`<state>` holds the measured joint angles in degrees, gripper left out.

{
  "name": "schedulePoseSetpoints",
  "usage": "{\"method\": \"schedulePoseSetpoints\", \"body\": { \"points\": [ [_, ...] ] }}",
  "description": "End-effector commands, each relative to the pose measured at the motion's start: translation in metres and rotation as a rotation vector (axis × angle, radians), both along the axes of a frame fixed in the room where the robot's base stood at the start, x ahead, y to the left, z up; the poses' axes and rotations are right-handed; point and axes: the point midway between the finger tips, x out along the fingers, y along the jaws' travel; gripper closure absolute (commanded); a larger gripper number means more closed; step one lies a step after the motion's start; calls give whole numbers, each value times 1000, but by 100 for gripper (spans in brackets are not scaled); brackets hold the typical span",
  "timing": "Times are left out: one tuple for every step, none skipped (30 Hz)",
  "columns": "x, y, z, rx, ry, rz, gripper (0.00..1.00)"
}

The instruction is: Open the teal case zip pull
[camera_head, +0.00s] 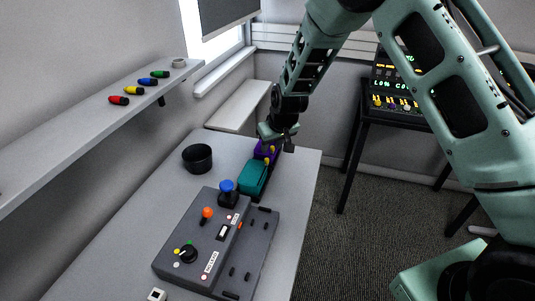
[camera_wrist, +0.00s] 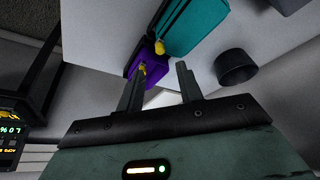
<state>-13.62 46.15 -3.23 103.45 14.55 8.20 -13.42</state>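The teal case (camera_head: 252,180) lies closed on the table behind the grey control box; it also shows at the top of the wrist view (camera_wrist: 197,25). Its yellow zip pull (camera_wrist: 159,47) sits at the case's end nearest the purple case; it shows small in the head view (camera_head: 267,161). The purple case (camera_wrist: 130,63) is just beyond, with its own yellow pull (camera_wrist: 142,69). My gripper (camera_wrist: 160,70) is open, with nothing between its two fingers. It is over the purple case's end of the table, and the teal case's pull appears ahead of the fingertips, apart from them.
A black round bowl (camera_head: 197,158) stands left of the cases. The grey control box (camera_head: 217,243) with knobs and a blue-topped button (camera_head: 227,190) fills the near table. A wall shelf (camera_head: 95,125) holds several coloured pieces. A black instrument stand (camera_head: 395,105) is at right.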

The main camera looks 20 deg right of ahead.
Motion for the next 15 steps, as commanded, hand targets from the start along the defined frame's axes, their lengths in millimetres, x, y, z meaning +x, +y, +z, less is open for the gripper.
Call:
{"method": "schedulePoseSetpoints", "body": {
  "points": [
    [3,1,-7,0,3,-1,64],
    [5,1,-12,0,4,-1,64],
    [8,2,-19,0,2,-2,64],
    [9,2,-24,1,3,-1,64],
    [12,3,-28,1,3,-1,64],
    [14,3,-34,1,3,-1,64],
    [16,3,-39,1,3,-1,64],
    [18,4,-43,1,2,-1,64],
    [20,4,-49,1,2,-1,64],
    [21,4,-52,1,2,-1,64],
    [23,5,-55,1,1,0,64],
    [25,5,-59,1,1,0,64],
    [26,5,-62,1,1,0,64],
    [27,5,-64,1,1,-1,64],
    [28,6,-67,1,1,-1,64]
  ]
}}
